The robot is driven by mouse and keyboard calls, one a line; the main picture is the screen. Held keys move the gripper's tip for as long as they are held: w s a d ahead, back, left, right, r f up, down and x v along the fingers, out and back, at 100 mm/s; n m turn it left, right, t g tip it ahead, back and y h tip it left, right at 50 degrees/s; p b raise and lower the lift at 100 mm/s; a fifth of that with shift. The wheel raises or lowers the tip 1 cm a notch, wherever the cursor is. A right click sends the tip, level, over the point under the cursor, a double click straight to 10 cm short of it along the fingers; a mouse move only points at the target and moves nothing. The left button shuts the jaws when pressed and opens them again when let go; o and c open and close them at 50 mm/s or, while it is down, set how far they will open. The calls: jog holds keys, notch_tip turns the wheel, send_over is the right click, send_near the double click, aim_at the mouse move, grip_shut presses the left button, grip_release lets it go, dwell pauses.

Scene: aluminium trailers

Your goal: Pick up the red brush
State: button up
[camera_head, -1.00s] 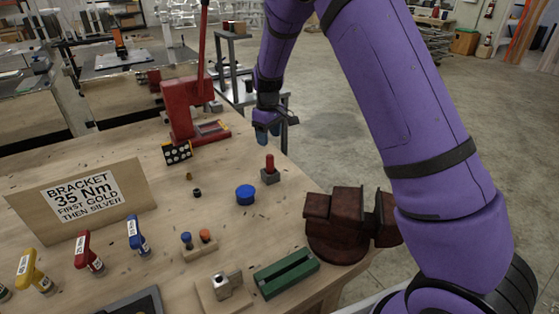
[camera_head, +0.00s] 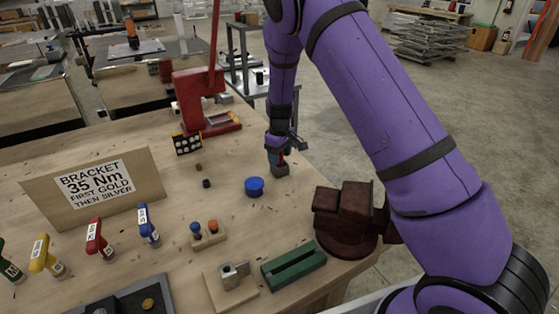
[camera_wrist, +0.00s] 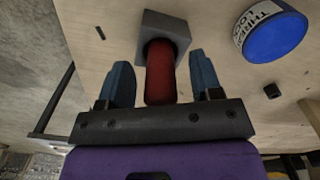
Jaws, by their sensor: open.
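The red brush (camera_wrist: 160,75) stands in a small grey block (camera_wrist: 166,25) on the wooden bench. In the wrist view its red handle lies between the two blue fingers of my gripper (camera_wrist: 160,82), with a gap on each side. My gripper (camera_head: 276,158) is open and reaches down over the brush in the head view. There the grey block (camera_head: 280,171) shows under the fingers, and the brush is mostly hidden by them.
A blue round tin (camera_head: 254,187) stands to the left of the block. A dark red vise (camera_head: 343,215) is on the near right edge. A red press (camera_head: 195,98) stands behind. A green block (camera_head: 293,266) and several coloured-handled tools, including a blue one (camera_head: 148,223), are nearer.

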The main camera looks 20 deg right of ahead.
jog(key=shift+f, duration=0.1)
jog(key=c, duration=1)
notch_tip(320, 180, up, 10)
